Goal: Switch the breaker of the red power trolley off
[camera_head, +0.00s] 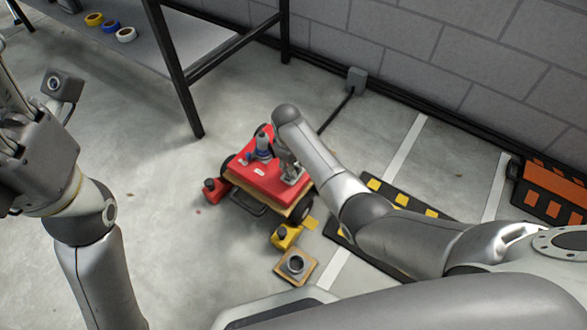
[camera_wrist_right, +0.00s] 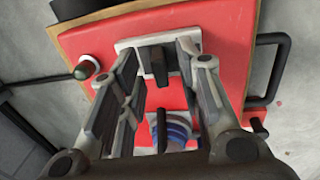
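The red power trolley (camera_head: 258,183) stands on the floor in the middle of the head view, with a wooden edge and dark wheels. Its red top (camera_wrist_right: 105,45) fills much of the right wrist view. A black breaker lever (camera_wrist_right: 158,66) sits on a white plate (camera_wrist_right: 130,43) there. My right gripper (camera_wrist_right: 160,52) is open over the plate, with the lever seen between its two fingers; contact cannot be told. In the head view my arm partly hides this gripper. My left gripper (camera_head: 12,130) is at the left edge, partly cut off, away from the trolley.
A blue plug (camera_wrist_right: 172,130) is on the trolley top. Small red (camera_head: 213,190) and yellow (camera_head: 285,236) objects stand beside the trolley. A cable runs to a wall box (camera_head: 356,79). A table with tape rolls (camera_head: 126,34) is behind; floor at left is clear.

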